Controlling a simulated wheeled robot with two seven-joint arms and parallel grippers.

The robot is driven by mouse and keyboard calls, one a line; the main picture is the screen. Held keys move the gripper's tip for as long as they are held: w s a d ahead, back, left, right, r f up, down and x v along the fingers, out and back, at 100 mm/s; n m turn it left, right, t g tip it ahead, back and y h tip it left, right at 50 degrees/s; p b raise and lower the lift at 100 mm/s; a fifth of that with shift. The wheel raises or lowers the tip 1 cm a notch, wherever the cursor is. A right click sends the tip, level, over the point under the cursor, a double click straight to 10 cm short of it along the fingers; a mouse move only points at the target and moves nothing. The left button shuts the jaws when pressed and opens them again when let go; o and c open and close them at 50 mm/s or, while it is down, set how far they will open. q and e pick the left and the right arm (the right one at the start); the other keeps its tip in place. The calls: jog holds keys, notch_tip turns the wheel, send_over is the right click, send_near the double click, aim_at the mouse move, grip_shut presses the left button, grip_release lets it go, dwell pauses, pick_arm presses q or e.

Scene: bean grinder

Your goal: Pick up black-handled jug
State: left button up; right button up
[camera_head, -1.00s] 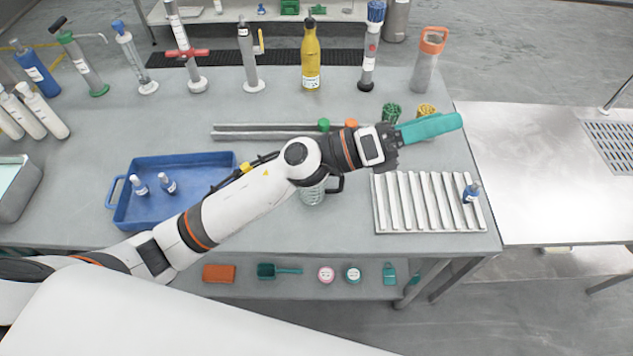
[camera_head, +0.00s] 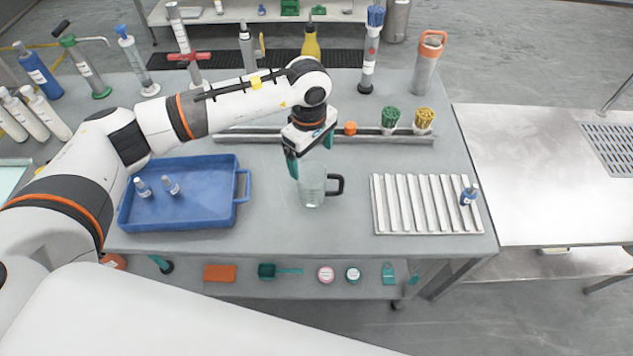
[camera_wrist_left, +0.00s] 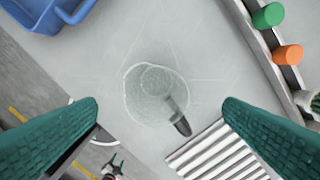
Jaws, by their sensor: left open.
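The black-handled jug (camera_head: 312,187) is clear glass and stands upright on the grey table, its black handle pointing right. My left gripper (camera_head: 310,155) is open, points down and is above the jug, slightly towards the back. In the left wrist view the jug (camera_wrist_left: 152,92) shows from above, between and ahead of the two teal fingers (camera_wrist_left: 160,115). Its handle points to the lower right there. The fingers appear apart from the jug, and nothing is between their tips. No right gripper can be made out for certain.
A blue tray (camera_head: 208,217) with two small bottles is left of the jug. A ridged metal rack (camera_head: 425,228) with a blue bottle is to the right. Behind are a metal rail (camera_head: 245,135) and green and yellow containers. The table around the jug is clear.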

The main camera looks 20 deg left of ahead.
aim_at(312, 176)
pick_arm(q)
notch_tip(312, 176, down, 3)
jog(key=shift+r+p, duration=0.2)
jog(key=shift+p, duration=0.1)
jog(key=shift+f+p, duration=0.3)
jog(key=shift+p, duration=0.05)
notch_tip(312, 176, down, 4)
jog(key=shift+s+d+r+p, duration=0.1)
jog(key=shift+s+r+p, duration=0.1)
jog(key=shift+p, duration=0.7)
jog(key=shift+w+f, duration=0.1)
jog(key=shift+f, duration=0.4)
jog(key=c, duration=1.1)
